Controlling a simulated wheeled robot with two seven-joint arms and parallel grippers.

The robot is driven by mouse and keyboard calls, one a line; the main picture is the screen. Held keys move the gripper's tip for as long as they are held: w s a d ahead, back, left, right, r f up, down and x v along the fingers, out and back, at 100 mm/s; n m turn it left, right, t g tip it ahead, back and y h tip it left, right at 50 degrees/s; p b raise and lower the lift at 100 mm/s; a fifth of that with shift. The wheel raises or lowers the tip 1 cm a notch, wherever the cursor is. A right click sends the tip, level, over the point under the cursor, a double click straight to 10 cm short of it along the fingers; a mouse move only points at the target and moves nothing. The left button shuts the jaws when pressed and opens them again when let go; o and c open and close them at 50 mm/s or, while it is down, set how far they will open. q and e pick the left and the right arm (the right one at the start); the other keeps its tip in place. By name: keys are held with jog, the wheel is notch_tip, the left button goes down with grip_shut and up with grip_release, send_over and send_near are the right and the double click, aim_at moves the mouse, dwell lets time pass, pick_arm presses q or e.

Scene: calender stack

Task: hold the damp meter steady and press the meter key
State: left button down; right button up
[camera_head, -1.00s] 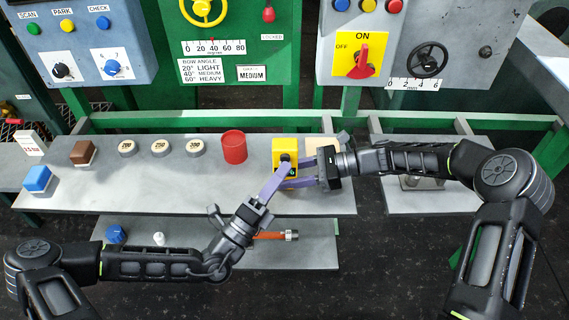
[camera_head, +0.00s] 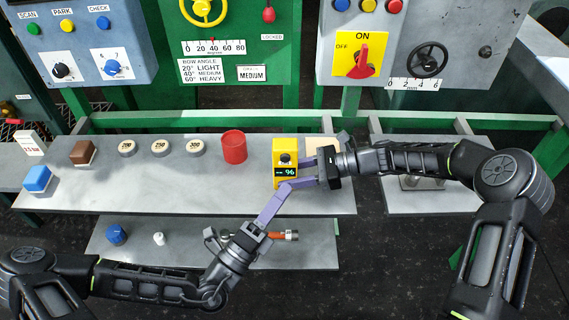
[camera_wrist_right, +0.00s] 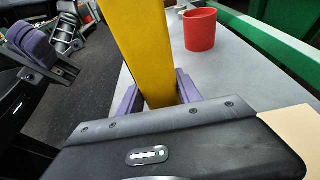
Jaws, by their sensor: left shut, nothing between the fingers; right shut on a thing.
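The yellow damp meter (camera_head: 285,146) stands upright on the grey bench. It has a round black key (camera_head: 285,158) and a small dark display (camera_head: 286,171) that reads 96. My right gripper (camera_head: 305,172) is shut on the meter from the right; the right wrist view shows the yellow body (camera_wrist_right: 140,50) between its purple fingers (camera_wrist_right: 158,92). My left gripper (camera_head: 286,188) is shut and empty, with its fingertips in front of the meter's lower part, below the key. Whether its tips touch the meter or my right finger, I cannot tell.
A red cup (camera_head: 233,147) stands left of the meter. Several round weights (camera_head: 162,147), a brown block (camera_head: 82,153) and a blue block (camera_head: 37,179) lie farther left. A lower shelf (camera_head: 190,255) holds a blue knob (camera_head: 116,234) and an orange-handled tool (camera_head: 283,235).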

jog(key=o, duration=1.1)
jog(key=shift+c, duration=0.2)
jog(key=v, duration=1.2)
